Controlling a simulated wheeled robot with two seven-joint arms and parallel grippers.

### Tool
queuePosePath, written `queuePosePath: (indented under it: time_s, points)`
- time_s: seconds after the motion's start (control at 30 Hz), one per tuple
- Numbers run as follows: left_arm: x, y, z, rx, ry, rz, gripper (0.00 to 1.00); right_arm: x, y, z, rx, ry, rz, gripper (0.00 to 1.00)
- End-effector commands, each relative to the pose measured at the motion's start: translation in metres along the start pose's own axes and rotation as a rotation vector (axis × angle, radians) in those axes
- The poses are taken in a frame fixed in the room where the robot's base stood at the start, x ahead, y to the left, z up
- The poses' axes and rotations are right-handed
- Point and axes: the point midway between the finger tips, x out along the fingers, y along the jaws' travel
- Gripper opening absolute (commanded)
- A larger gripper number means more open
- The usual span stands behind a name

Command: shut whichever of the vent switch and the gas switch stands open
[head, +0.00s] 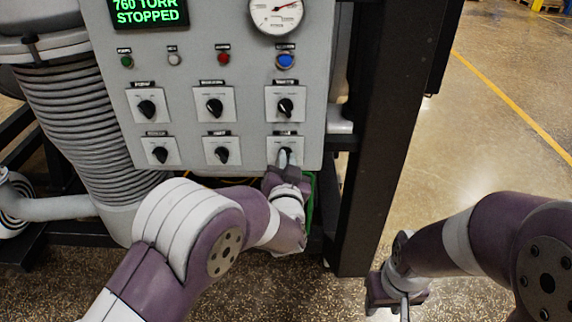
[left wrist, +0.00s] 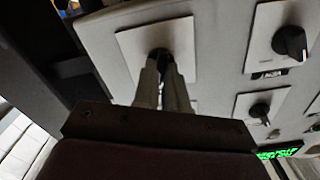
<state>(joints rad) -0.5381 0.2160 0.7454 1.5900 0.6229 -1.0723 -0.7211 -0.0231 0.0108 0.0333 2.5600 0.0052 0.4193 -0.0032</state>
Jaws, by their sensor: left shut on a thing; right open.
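The grey control panel (head: 245,105) carries two rows of black rotary switches on white plates; their labels are too small to read. My left gripper (head: 285,157) is shut on the lower right switch (head: 293,145), and the fingers hide most of its knob. In the left wrist view, the fingers of my left gripper (left wrist: 164,68) close around the black knob (left wrist: 163,54) in front of its white plate (left wrist: 180,38). My right gripper (head: 400,303) is open and empty, low at the right, away from the panel. I cannot tell which switch is vent or gas.
A green display (head: 148,11) reads 760 TORR STOPPED. A round gauge (head: 276,14) sits at the panel's top right. A dark upright post (head: 385,130) stands right of the panel. A ribbed grey hose (head: 75,120) is at the left.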

Motion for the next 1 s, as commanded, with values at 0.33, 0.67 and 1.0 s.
queuePosePath:
  time_s: [0.33, 0.67, 1.0]
  points:
    - [0.0, 0.001, 0.005, -0.31, 0.001, -0.001, 0.0, 0.034, 0.0, 0.004, 0.0, 0.0, 0.0, 0.43]
    - [0.0, 0.0, 0.005, -0.611, 0.002, -0.001, 0.0, 0.064, 0.0, 0.008, 0.0, 0.0, 0.0, 0.43]
    - [0.0, -0.002, 0.004, -0.831, 0.001, -0.001, 0.0, 0.086, 0.0, 0.01, 0.0, 0.0, 0.0, 0.43]
